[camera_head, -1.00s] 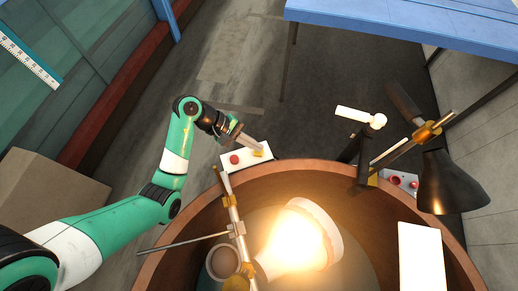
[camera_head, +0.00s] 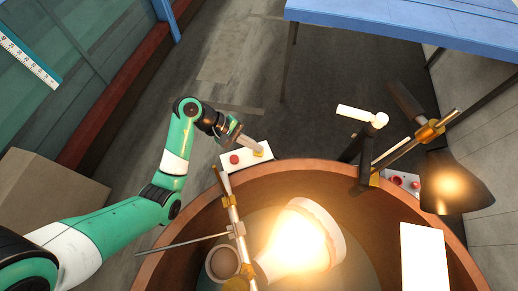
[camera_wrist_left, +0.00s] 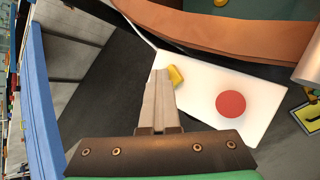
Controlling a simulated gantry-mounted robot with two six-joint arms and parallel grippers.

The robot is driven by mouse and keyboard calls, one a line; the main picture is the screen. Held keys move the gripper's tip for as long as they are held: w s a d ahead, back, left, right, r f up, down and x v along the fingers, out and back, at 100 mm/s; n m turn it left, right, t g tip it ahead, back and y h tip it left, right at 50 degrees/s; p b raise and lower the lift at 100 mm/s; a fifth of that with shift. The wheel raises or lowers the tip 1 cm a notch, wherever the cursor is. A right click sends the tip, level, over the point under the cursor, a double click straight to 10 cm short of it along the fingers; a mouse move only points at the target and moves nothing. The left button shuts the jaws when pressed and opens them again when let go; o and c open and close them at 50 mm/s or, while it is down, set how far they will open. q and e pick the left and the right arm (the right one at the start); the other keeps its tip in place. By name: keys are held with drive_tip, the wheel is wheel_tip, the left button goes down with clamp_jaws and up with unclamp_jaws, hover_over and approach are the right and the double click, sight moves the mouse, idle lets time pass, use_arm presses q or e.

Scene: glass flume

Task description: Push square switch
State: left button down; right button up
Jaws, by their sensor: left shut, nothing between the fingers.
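A white switch box (camera_head: 246,160) stands just beyond the rim of the round brown tub in the head view. On it are a yellow square switch (camera_head: 262,150) and a round red button (camera_head: 234,160). The wrist view also shows the white box (camera_wrist_left: 200,88), the yellow square switch (camera_wrist_left: 177,75) and the red button (camera_wrist_left: 231,104). My left gripper (camera_head: 257,148) is shut and empty, its fingertips right at the square switch. In the wrist view the fingertips (camera_wrist_left: 161,74) lie beside it; contact cannot be told. My right gripper is not in view.
The tub (camera_head: 320,170) holds a glowing lamp (camera_head: 300,240) and clamp rods. A dark-shaded lamp (camera_head: 452,183), lit inside, hangs at the right, near another box with red buttons (camera_head: 400,181). A blue table (camera_head: 410,25) stands behind; a cardboard box (camera_head: 45,195) is left.

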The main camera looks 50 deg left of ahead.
use_arm(q)
drive_tip(key=shift+r+p, duration=0.25)
drive_tip(key=shift+p, duration=0.05)
drive_tip(key=shift+r, duration=0.1)
wheel_tip(320, 180, up, 6)
drive_tip(key=p, duration=0.5)
idle(0.5)
